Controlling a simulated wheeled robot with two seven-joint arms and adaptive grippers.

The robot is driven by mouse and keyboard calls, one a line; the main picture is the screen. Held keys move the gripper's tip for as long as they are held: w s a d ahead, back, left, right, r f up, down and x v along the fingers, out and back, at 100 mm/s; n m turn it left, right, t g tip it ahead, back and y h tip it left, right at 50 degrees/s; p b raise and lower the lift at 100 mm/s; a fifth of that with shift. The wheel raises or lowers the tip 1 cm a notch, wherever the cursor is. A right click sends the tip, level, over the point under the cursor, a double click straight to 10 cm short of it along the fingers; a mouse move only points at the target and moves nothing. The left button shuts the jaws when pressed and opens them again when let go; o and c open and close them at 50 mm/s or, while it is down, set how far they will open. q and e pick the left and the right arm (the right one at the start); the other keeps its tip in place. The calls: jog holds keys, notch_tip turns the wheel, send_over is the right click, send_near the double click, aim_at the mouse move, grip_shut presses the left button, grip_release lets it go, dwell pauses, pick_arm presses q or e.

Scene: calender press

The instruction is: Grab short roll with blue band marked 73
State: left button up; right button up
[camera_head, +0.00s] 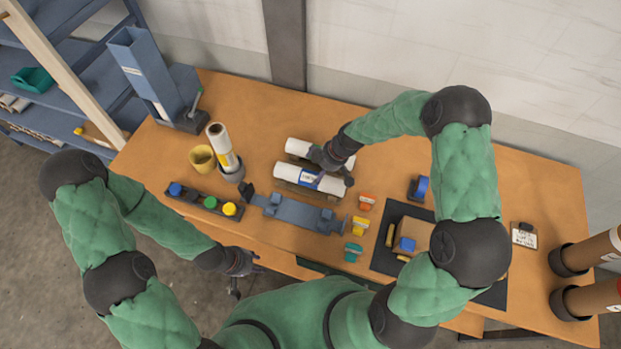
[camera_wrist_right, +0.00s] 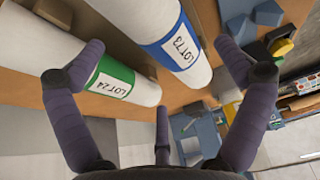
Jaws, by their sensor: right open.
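The white short roll with the blue band (camera_head: 295,177) lies on the wooden table in front of another white short roll (camera_head: 298,146). In the right wrist view its blue band (camera_wrist_right: 178,50) reads LOT 73. The other roll (camera_wrist_right: 45,45) has a green band reading LOT 24. My right gripper (camera_head: 325,158) is just behind the blue-banded roll, over the right part of the rear roll. In the wrist view its fingers (camera_wrist_right: 160,55) are spread with nothing between them, and both rolls lie beyond. My left gripper (camera_head: 243,264) is low, off the table's front edge; its finger opening is unclear.
A blue cradle (camera_head: 297,212) and a button box (camera_head: 203,203) stand in front and left. A upright roll (camera_head: 220,143) and yellow cup (camera_head: 202,158) are left. Orange (camera_head: 366,201), yellow and teal pieces lie right of the cradle, beside a black mat (camera_head: 386,243).

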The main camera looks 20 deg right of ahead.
aim_at(314, 173)
jog(key=shift+p+x, duration=0.35)
jog(key=shift+x, duration=2.85)
jog(key=shift+w+a, duration=0.15)
jog(key=shift+r, duration=0.1)
jog(key=c, duration=1.3)
jog(key=shift+r, duration=0.15)
